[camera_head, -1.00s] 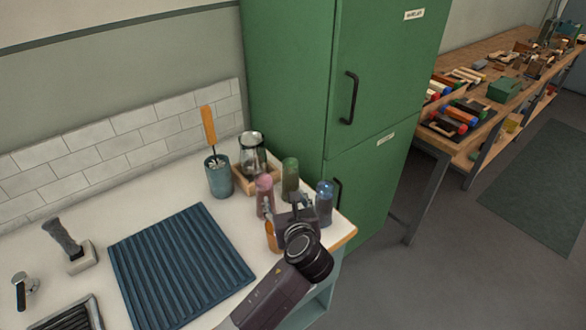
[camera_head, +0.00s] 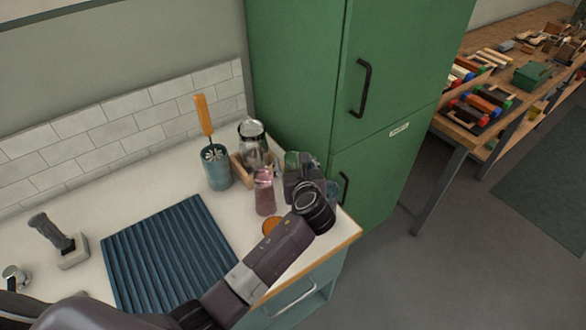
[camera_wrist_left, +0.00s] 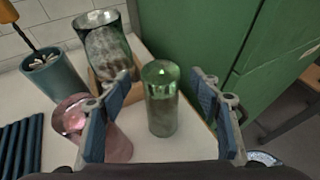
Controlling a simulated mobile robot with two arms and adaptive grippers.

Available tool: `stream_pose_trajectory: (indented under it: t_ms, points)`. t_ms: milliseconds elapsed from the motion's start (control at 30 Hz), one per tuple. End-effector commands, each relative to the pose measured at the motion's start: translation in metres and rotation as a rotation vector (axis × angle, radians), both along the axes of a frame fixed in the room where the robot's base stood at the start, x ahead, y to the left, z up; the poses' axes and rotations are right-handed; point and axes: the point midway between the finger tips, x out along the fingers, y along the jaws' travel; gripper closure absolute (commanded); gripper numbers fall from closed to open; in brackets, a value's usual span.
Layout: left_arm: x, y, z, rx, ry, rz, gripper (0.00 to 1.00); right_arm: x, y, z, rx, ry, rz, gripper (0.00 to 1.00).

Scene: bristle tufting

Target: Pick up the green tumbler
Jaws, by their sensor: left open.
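The green tumbler (camera_wrist_left: 161,105) stands upright on the white counter in the left wrist view, between and beyond the open fingers of my left gripper (camera_wrist_left: 160,120). Neither finger appears to touch it. In the head view only the upper part of the green tumbler (camera_head: 291,159) shows, with my left gripper (camera_head: 300,180) in front of it. A pink tumbler (camera_head: 265,192) stands just left of it and is partly behind the left finger in the wrist view. My right gripper is not in view.
A blue tumbler (camera_head: 333,191) stands close on the right near the counter edge. A glass jar (camera_head: 253,145) in a wooden tray and a teal cup (camera_head: 216,168) with a brush stand behind left. A green cabinet (camera_head: 300,80) rises behind. A ribbed blue mat (camera_head: 165,255) lies left.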

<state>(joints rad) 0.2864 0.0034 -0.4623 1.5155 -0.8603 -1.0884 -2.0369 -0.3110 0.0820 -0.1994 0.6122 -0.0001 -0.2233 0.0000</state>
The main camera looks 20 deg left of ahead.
Motion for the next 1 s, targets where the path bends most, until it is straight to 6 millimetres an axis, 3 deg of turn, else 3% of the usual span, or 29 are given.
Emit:
stream_pose_trajectory:
  t_ms: [200, 467, 1000]
  points:
    - [0.02, 0.009, -0.008, 0.001, 0.0, 0.0, 0.42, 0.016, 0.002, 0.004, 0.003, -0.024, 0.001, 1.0]
    - [0.022, 0.01, -0.01, 0.0, 0.0, -0.001, 0.42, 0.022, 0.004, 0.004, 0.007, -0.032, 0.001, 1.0]
    - [0.022, 0.01, -0.008, 0.0, -0.002, -0.002, 0.98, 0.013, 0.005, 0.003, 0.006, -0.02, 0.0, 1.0]
